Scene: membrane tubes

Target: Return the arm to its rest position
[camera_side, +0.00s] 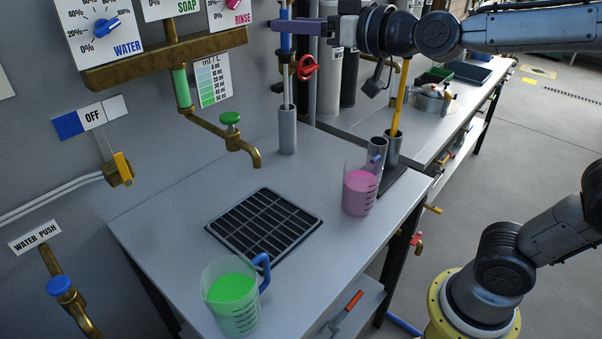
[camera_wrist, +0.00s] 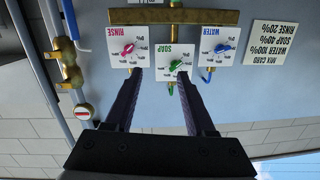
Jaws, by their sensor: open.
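My gripper (camera_side: 276,27) is raised at the top of the side view, its purple fingers pointing left, level with a blue upright tube (camera_side: 286,43). In the side view the fingers overlap this tube; the wrist view shows nothing held between them. There my gripper (camera_wrist: 159,73) has its two dark fingers spread apart, facing the wall panel with the rinse dial (camera_wrist: 128,48), soap dial (camera_wrist: 175,66) and water dial (camera_wrist: 220,47). My arm stretches in from the upper right of the side view.
A beaker of green liquid (camera_side: 233,292) stands at the table's front, beside a black grate (camera_side: 263,224). A beaker of pink liquid (camera_side: 359,191) stands right of the grate. Metal cylinders (camera_side: 376,157) stand behind it. A brass tap (camera_side: 240,146) juts over the table.

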